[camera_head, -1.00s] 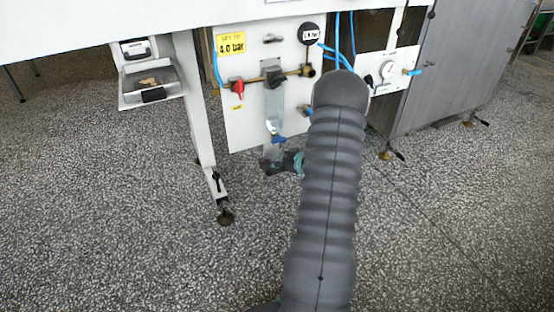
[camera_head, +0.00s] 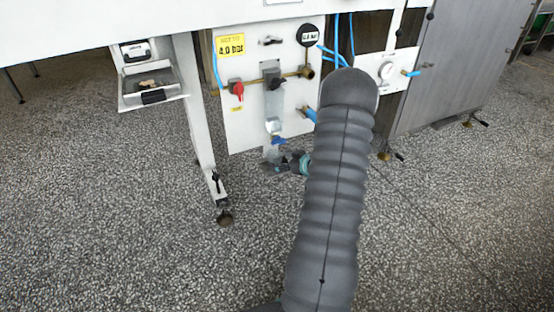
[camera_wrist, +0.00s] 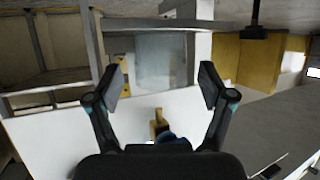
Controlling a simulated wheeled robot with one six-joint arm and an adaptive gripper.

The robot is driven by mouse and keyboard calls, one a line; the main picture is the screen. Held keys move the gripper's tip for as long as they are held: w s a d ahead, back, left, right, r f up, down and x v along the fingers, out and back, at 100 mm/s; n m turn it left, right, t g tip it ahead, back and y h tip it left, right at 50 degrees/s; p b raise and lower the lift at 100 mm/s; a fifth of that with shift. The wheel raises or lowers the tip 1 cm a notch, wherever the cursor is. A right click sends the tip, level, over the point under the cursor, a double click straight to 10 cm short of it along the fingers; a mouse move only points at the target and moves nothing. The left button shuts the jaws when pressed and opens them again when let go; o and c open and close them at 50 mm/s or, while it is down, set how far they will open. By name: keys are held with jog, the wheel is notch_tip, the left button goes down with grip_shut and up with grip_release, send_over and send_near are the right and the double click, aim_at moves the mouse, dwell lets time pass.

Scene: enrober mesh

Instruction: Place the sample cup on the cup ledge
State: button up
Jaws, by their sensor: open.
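In the wrist view my gripper (camera_wrist: 163,82) is open, with nothing clearly held.
The white panel (camera_head: 245,125) carries a red valve handle (camera_head: 236,89), a gauge (camera_head: 308,36) and a blue valve handle (camera_head: 278,141). A brass fitting (camera_wrist: 158,124) shows near my fingers. A machine leg (camera_head: 197,120) and an open tray (camera_head: 150,85) are left. The speckled floor in front is clear.

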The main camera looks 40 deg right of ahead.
jog(key=p+v, duration=0.1)
jog(key=v, duration=0.8)
jog(key=w+a+r+h, duration=0.1)
jog(key=w+r, duration=0.1)
jog(key=r, duration=0.1)
jog(key=w+a+r+g+h, duration=0.1)
jog(key=r, duration=0.3)
jog(key=w+a+r+h, duration=0.1)
jog(key=w+r+h, duration=0.1)
jog(key=r, duration=0.2)
jog(key=shift+w, duration=0.3)
jog(key=s+a+r+m+g+h, duration=0.1)
jog(key=a+r+g+h, duration=0.15)
jog(key=a+r, duration=0.65)
jog(key=s+a+r+m+g, duration=0.2)
jog(key=s+a+r, duration=0.3)
jog(key=s+a, duration=0.45)
jog(key=s+a+n+g+y, duration=0.1)
jog(key=s+a+y, duration=0.3)
jog(key=s+a, duration=1)
jog(key=a+g, duration=0.1)
jog(key=a, duration=0.1)
jog(key=shift+s+a, duration=0.25)
jog(key=shift+s, duration=0.05)
jog(key=shift+f+y, duration=0.1)
jog(key=shift+y, duration=0.15)
